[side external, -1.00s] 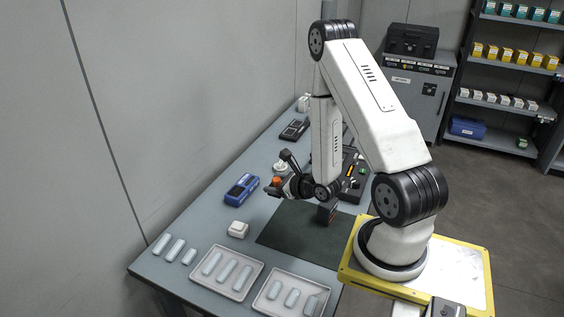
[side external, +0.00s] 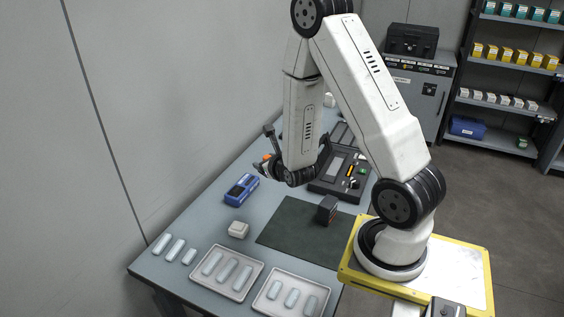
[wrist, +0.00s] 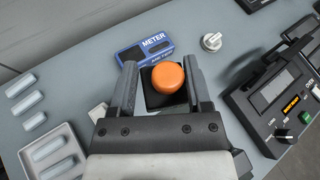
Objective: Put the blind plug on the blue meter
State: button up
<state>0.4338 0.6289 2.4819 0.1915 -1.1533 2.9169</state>
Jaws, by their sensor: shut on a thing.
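The blue meter (side external: 241,190) lies on the bench near the wall side. In the wrist view the blue meter (wrist: 144,48) is just beyond my fingertips, its METER label showing. My gripper (wrist: 160,74) is shut on the blind plug (wrist: 168,77), a piece with a round orange top on a black square base, held between the two fingers. In the side view my gripper (side external: 264,165) is up to the right of the meter, apart from it, and the orange shows small there. How high the plug is above the bench I cannot tell.
A black block (side external: 327,209) stands on the dark mat (side external: 291,228). A silver knob (wrist: 212,41) lies right of the meter.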

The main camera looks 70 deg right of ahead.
jog(key=shift+w, duration=0.1)
jog(key=w+a+x, duration=0.1)
jog(key=a+x, duration=0.1)
jog(key=x, duration=0.8)
send_over(241, 186)
jog(key=s, duration=0.1)
jog(key=f, duration=0.4)
jog(key=shift+a+f, duration=0.2)
jog(key=shift+f, duration=0.1)
jog(key=shift+w+d+f, duration=0.15)
jog(key=shift+w+f, duration=0.2)
jog(key=shift+f, duration=0.1)
jog(key=shift+w+d+f, duration=0.1)
jog(key=shift+w+f, duration=0.15)
jog(key=shift+f, duration=1.6)
jog(key=shift+f, duration=0.1)
